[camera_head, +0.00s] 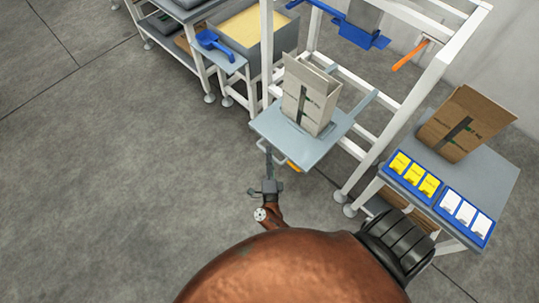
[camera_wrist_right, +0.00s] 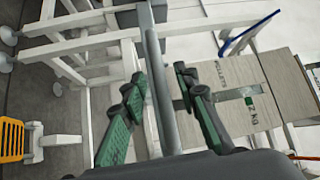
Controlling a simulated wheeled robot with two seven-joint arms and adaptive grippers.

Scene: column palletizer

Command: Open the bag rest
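The bag rest (camera_head: 268,125) is a grey plate on the white frame, with an upright brown paper bag (camera_head: 302,100) standing on it. The bag also shows at the right of the wrist view (camera_wrist_right: 285,85). A grey bar (camera_wrist_right: 152,45) runs through the wrist view. My right gripper (camera_head: 268,160) is at the front left edge of the rest. In the wrist view its green-padded fingers (camera_wrist_right: 158,85) stand apart on either side of the bar, with gaps visible. Whether they touch it at depth is unclear. My left gripper is not in view.
A side table (camera_head: 490,170) at right holds another paper bag (camera_head: 465,125) and blue trays of yellow and white packets (camera_head: 415,175). A blue scoop (camera_head: 212,42) lies on a shelf by a bin (camera_head: 245,22). An orange lever (camera_head: 410,55) is on the frame. The left floor is clear.

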